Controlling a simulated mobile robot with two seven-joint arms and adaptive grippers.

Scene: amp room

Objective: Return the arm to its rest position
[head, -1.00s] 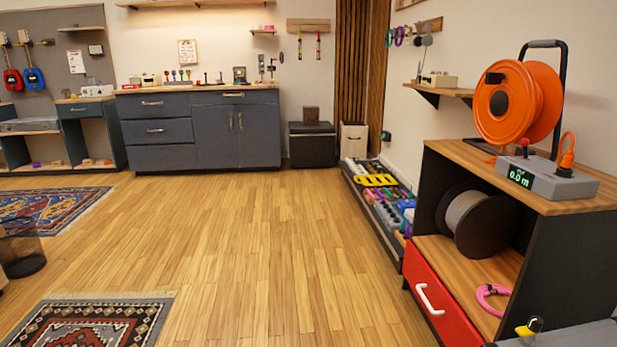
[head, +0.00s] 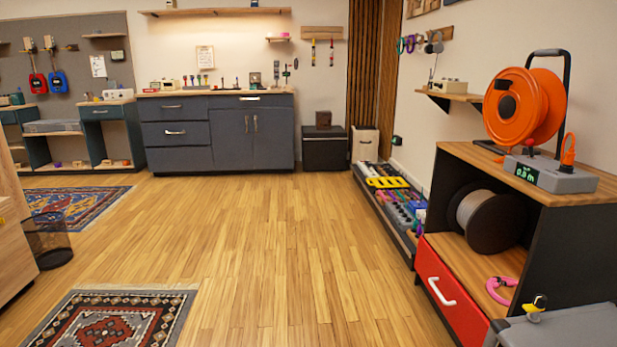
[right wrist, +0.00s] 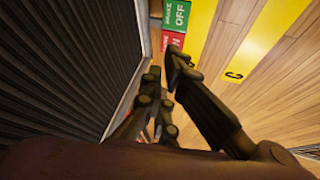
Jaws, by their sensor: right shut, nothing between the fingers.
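My right gripper (right wrist: 168,90) shows in the right wrist view, with its dark fingers shut and nothing held between them. It hangs beside a dark ribbed panel (right wrist: 80,60) on the left. Red and green labelled blocks (right wrist: 175,20) and yellow strips lie beyond the fingertips over a wood floor. The head view shows neither gripper, so my left gripper and the pose of both arms are hidden from me.
In the head view, a wooden-topped shelf unit (head: 560,195) stands close on the right with an orange cable reel (head: 525,105). A grey surface (head: 570,328) fills the lower right corner. A wire basket (head: 48,243) stands left. The middle floor (head: 270,240) is clear.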

